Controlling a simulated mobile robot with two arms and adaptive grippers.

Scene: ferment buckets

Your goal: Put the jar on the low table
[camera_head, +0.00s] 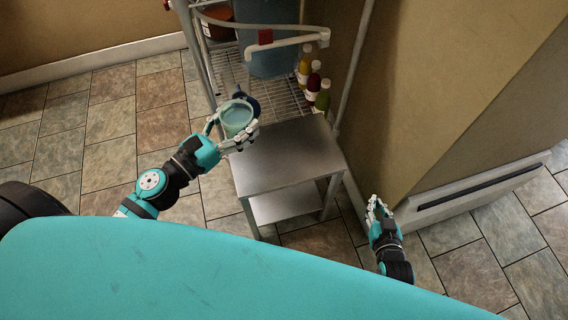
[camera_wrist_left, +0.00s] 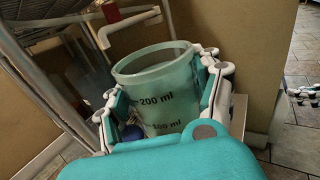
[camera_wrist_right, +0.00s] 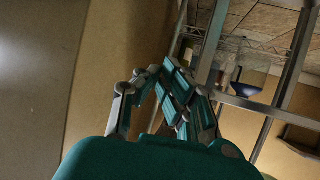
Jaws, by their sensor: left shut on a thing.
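The jar (camera_head: 236,117) is a translucent green cup with measuring marks. It also shows upright in the left wrist view (camera_wrist_left: 155,90), with "200 ml" on its side. My left gripper (camera_head: 231,137) is shut around the jar, with fingers on both sides. It holds the jar by the far left corner of the low table (camera_head: 285,155), a bare steel table with a lower shelf. I cannot tell the jar's height above the table. My right gripper (camera_head: 376,207) is empty, to the right of the table near the wall. In the right wrist view its fingers (camera_wrist_right: 160,95) are apart.
A wire rack (camera_head: 283,98) stands behind the table, holding several bottles (camera_head: 314,80), a blue bucket (camera_head: 268,62) and a dark blue round thing (camera_head: 250,102). A white pipe (camera_head: 285,42) crosses above it. A wall corner stands right of the table. The tabletop is clear.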

